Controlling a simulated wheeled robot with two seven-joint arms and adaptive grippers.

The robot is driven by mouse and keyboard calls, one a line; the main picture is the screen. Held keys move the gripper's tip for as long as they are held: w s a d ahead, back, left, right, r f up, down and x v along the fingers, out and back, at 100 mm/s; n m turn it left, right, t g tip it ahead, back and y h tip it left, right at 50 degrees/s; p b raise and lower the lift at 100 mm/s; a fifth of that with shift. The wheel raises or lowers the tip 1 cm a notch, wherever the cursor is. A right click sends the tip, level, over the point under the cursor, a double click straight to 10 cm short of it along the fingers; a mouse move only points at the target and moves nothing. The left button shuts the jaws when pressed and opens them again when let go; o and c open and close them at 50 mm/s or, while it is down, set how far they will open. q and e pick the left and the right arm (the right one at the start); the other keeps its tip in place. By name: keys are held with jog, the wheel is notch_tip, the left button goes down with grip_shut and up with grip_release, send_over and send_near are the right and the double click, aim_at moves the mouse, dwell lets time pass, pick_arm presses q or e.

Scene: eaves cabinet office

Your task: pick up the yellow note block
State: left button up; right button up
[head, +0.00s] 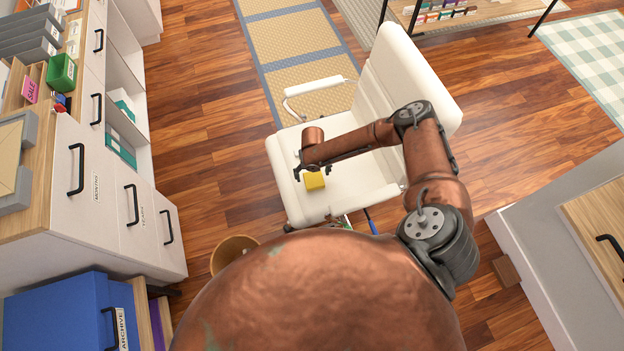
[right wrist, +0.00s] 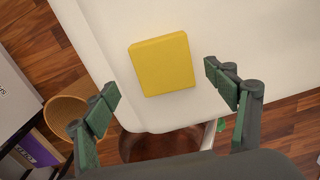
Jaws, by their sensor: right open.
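The yellow note block (head: 314,181) lies on the white seat of the chair (head: 353,193), near the seat's front part. In the right wrist view the note block (right wrist: 162,64) shows as a flat yellow square, slightly turned, near the seat's edge. My right gripper (head: 300,172) is over the seat beside the block in the head view. In the right wrist view my right gripper (right wrist: 163,98) is open, with green-padded fingers wide apart. The block shows between and beyond them, and nothing is held. My left gripper is not in view.
The chair has a white armrest (head: 314,86) and a tall backrest (head: 410,75). A round wooden bin (head: 233,250) stands on the floor at the seat's front left. A white drawer cabinet (head: 95,195) is on the left, and a grey-white unit (head: 560,235) on the right.

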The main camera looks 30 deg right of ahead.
aim_at(314, 179)
jog(key=f, duration=0.3)
jog(key=f+b, duration=0.1)
jog(key=shift+d+f, duration=0.3)
jog(key=c, duration=1.3)
